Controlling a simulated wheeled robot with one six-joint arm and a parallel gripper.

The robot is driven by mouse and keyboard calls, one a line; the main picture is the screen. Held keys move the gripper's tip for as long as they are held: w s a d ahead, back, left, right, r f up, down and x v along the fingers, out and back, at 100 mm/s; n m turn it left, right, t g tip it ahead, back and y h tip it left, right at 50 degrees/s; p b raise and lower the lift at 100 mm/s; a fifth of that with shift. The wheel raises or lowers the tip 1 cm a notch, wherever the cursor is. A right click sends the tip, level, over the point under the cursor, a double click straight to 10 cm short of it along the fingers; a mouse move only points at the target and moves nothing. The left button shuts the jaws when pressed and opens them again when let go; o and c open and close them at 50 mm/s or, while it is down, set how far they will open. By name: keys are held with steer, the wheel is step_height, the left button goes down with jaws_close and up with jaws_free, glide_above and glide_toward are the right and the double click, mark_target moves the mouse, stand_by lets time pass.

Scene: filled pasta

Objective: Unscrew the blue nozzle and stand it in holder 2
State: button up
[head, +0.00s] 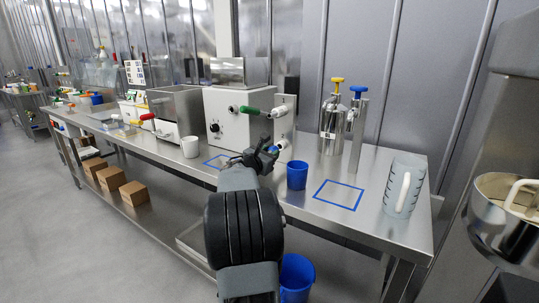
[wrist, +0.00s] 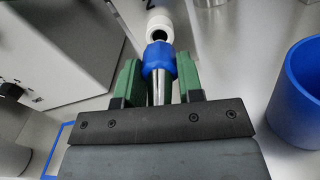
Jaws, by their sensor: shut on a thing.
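The blue nozzle (wrist: 158,59) has a blue collar and a tapered metal tip that points back toward the wrist camera.
A blue cup (head: 297,176) stands close to the right of my gripper, also in the wrist view (wrist: 303,95). The white machine (head: 232,118) is at the left. A measuring jug (head: 403,187) and metal dispensers (head: 331,128) stand right. A blue-taped square (head: 339,207) is empty.

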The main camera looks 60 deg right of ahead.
steer(key=shift+d, duration=1.45)
stand_by(0.8)
steer(key=o, duration=1.3)
steer(key=shift+a, duration=0.1)
stand_by(0.4)
steer(key=shift+a+b, duration=1.05)
steer(key=shift+a, duration=2.3)
steer(key=shift+a, duration=0.1)
steer(key=a+p, duration=0.1)
steer(key=a, duration=1.2)
steer(key=shift+a, duration=0.35)
